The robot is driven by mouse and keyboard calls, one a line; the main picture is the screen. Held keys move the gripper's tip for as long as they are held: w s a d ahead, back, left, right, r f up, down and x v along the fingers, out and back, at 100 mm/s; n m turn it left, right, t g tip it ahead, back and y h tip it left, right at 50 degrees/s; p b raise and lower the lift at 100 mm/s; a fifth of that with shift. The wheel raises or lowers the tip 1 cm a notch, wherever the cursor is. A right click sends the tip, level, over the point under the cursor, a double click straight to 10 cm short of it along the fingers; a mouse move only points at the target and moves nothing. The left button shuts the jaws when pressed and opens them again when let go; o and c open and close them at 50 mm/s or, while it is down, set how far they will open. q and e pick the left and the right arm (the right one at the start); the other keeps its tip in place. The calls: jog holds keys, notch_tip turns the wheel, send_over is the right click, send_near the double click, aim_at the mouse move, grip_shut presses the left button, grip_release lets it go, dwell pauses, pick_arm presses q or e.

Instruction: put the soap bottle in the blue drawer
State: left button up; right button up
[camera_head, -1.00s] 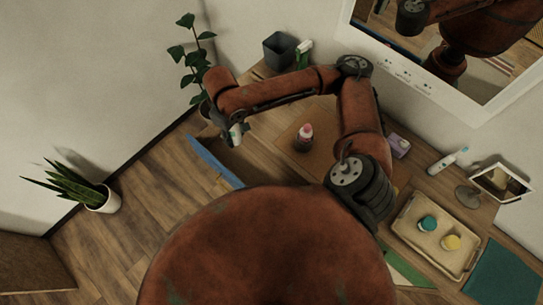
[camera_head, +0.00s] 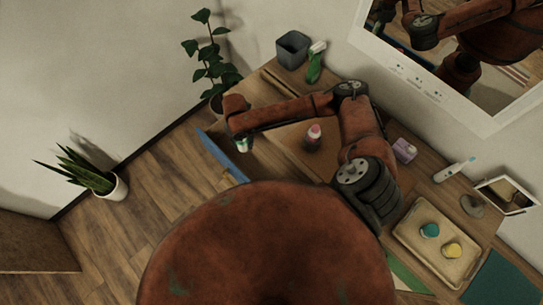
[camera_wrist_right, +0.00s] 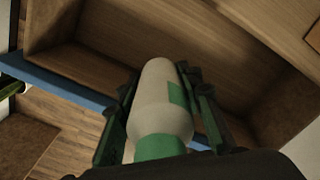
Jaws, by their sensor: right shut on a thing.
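A white bottle with green parts, apparently the soap bottle (camera_wrist_right: 160,100), is between the fingers of my right gripper (camera_wrist_right: 165,120). The gripper is shut on it. In the head view my right gripper (camera_head: 242,145) is over the far part of the open blue drawer (camera_head: 222,158), and only a small green and white bit of the bottle shows. The wrist view shows the brown drawer interior beyond the bottle, with the blue drawer front (camera_wrist_right: 60,85) at the left. The bottle's height above the drawer floor is hard to tell. My left gripper is not in view.
The tabletop holds a pink-capped bottle (camera_head: 313,137), a green spray bottle (camera_head: 316,62), a dark bin (camera_head: 292,49), a purple box (camera_head: 404,150) and a beige tray (camera_head: 408,236) with two small jars. A leafy plant (camera_head: 211,65) stands near the drawer. A mirror hangs behind.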

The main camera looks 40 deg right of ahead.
aim_at(249, 160)
jog(key=f+n, duration=0.2)
jog(key=f, duration=0.3)
jog(key=f+n, duration=0.2)
jog(key=f, duration=0.3)
jog(key=d+f+n, duration=0.1)
jog(key=f+n, duration=0.2)
jog(key=f, duration=0.2)
jog(key=shift+f+b, duration=0.2)
jog(key=shift+b, duration=0.1)
jog(key=o, duration=1.3)
notch_tip(249, 160, up, 12)
jog(key=shift+r+p, duration=0.2)
jog(key=shift+p, duration=0.4)
jog(key=shift+r, duration=0.1)
